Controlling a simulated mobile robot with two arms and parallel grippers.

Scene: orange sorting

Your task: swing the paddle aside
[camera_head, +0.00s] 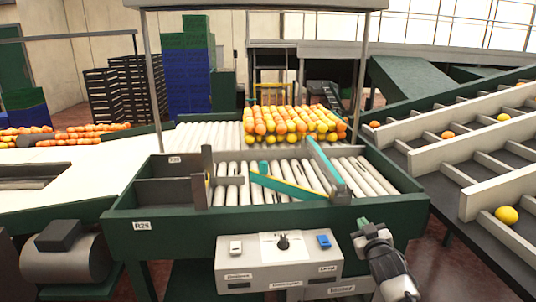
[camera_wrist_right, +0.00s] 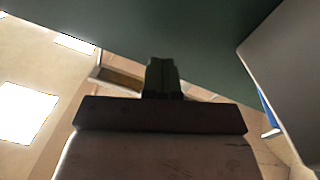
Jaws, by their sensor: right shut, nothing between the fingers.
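Two teal bars are on the roller bed (camera_head: 230,192). One low teal bar (camera_head: 285,186) slants across the rollers; I cannot tell which one is the paddle. The other teal bar (camera_head: 326,164) runs from back left to front right and ends at a grey post. My right gripper (camera_head: 362,226) is shut and empty, in front of the table's green front wall (camera_head: 180,232), right of the control box and apart from both bars. In the right wrist view its dark fingers (camera_wrist_right: 162,78) are together below a green surface. My left gripper is not in view.
The control box (camera_head: 262,262) has a black knob (camera_head: 283,241), a white switch and a blue switch (camera_head: 324,241). Many oranges (camera_head: 290,122) sit at the bed's back. An upright divider (camera_head: 207,165) stands left of the bars. Sloped lanes (camera_head: 470,150) are on the right.

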